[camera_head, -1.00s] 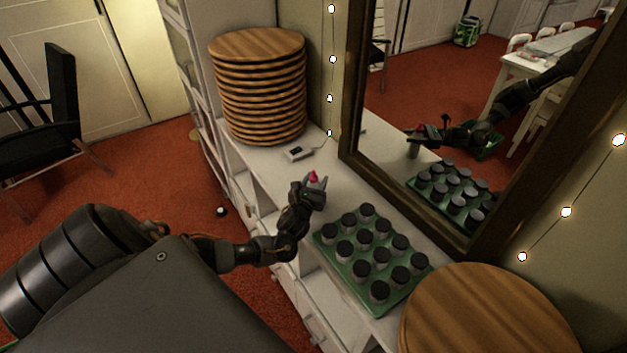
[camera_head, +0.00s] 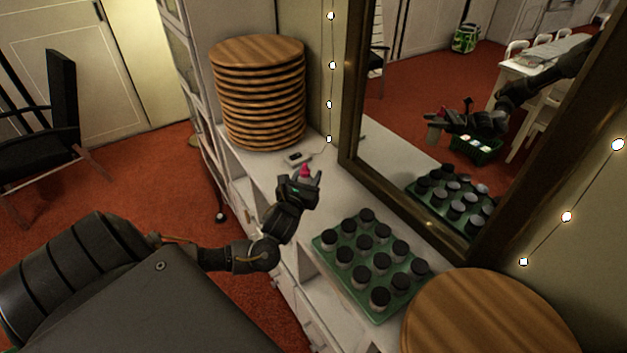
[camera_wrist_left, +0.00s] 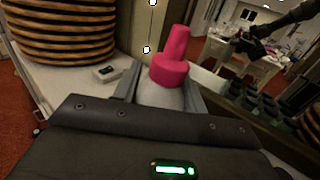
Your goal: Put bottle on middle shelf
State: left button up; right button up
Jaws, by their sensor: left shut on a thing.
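The bottle has a bright pink-red cap and nozzle (camera_wrist_left: 170,68) over a pale body. In the head view the cap of the bottle (camera_head: 305,171) shows just above my left gripper (camera_head: 308,180). My left gripper is shut on the bottle, which stands between the two fingers in the left wrist view. The bottle's lower part is hidden by the gripper. My gripper is above the white cabinet top (camera_head: 345,185), left of the mirror. The cabinet's open shelf compartments are partly visible below the top's front edge. My right gripper is not clearly visible directly.
A green tray (camera_head: 322,241) of several dark-lidded jars stands right of the gripper. A tall stack of round wooden boards (camera_head: 258,95) stands at the back, and another round board (camera_head: 485,315) lies front right. A framed mirror (camera_head: 352,95) leans behind. A small white device (camera_head: 298,159) lies near the stack.

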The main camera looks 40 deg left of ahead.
aim_at(303, 175)
pick_arm(q)
jog(key=s+d+r, duration=0.1)
jog(key=s, duration=0.1)
jog(key=s+r, duration=0.1)
jog(key=s, duration=0.2)
jog(key=s+d+r, duration=0.1)
jog(key=s, duration=0.1)
jog(key=shift+s+d+r, duration=0.1)
jog(key=shift+s+d, duration=0.1)
jog(key=shift+d, duration=0.25)
